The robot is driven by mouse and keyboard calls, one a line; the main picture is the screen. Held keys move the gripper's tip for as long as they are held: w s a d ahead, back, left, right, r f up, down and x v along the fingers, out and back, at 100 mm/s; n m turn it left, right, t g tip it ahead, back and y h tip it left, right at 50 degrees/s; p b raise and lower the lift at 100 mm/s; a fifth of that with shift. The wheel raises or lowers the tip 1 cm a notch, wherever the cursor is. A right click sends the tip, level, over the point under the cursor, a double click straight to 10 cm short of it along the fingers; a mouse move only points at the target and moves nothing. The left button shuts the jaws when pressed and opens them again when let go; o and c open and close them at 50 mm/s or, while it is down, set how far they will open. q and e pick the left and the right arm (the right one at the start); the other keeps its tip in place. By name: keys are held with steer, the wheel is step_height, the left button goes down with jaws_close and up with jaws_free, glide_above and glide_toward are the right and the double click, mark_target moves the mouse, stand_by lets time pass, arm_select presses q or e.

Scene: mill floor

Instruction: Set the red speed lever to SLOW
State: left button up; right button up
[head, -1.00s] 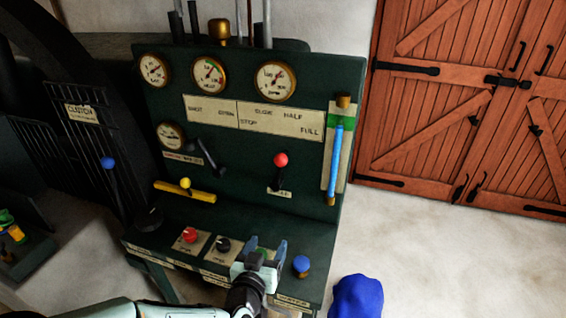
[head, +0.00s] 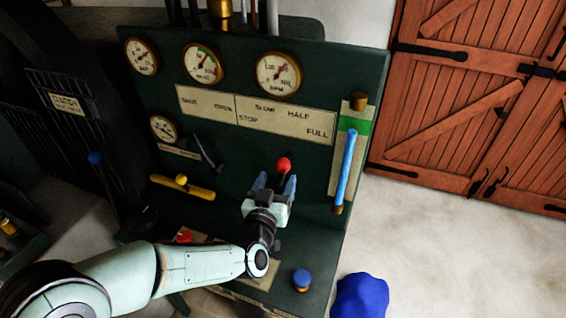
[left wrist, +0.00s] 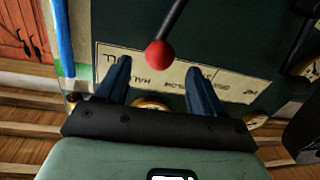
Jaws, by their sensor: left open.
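The red speed lever has a round red knob (head: 283,164) and stands on the front of the dark green panel. The knob also shows in the left wrist view (left wrist: 159,54), on a dark rod. My left gripper (head: 274,182) is open just in front of the lever. In the left wrist view the knob appears between the two blue fingertips (left wrist: 158,67), with no finger closed on it. The lever's lower part is hidden behind the gripper in the head view. A cream label plate (head: 280,119) above the lever reads STOP, SLOW, HALF and FULL. My right gripper is not in view.
A blue sight tube (head: 346,167) stands right of the lever. A yellow bar handle (head: 190,190) and a dark lever (head: 207,156) are to the left. A blue knob (head: 302,277) sits on the ledge below. Gauges (head: 279,73) line the panel's top.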

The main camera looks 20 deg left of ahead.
mark_target(281, 172)
arm_select(q)
steer(key=w, duration=0.2)
steer(key=w+p, duration=0.1)
steer(key=w, duration=0.1)
steer(key=w+a, duration=0.1)
steer(key=w, duration=0.1)
steer(key=shift+w, duration=0.35)
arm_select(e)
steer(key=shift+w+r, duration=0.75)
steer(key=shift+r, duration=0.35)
arm_select(q)
steer(key=shift+s, duration=0.1)
jaws_close()
steer(key=a+n+b, duration=0.5)
steer(key=a+b, duration=0.1)
steer(key=b, duration=0.2)
steer(key=shift+s+a+g, duration=0.2)
steer(key=shift+a+g, duration=0.05)
steer(key=shift+g, duration=0.05)
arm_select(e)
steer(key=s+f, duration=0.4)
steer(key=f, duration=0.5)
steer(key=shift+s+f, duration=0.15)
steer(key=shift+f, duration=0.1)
arm_select(q)
jaws_free()
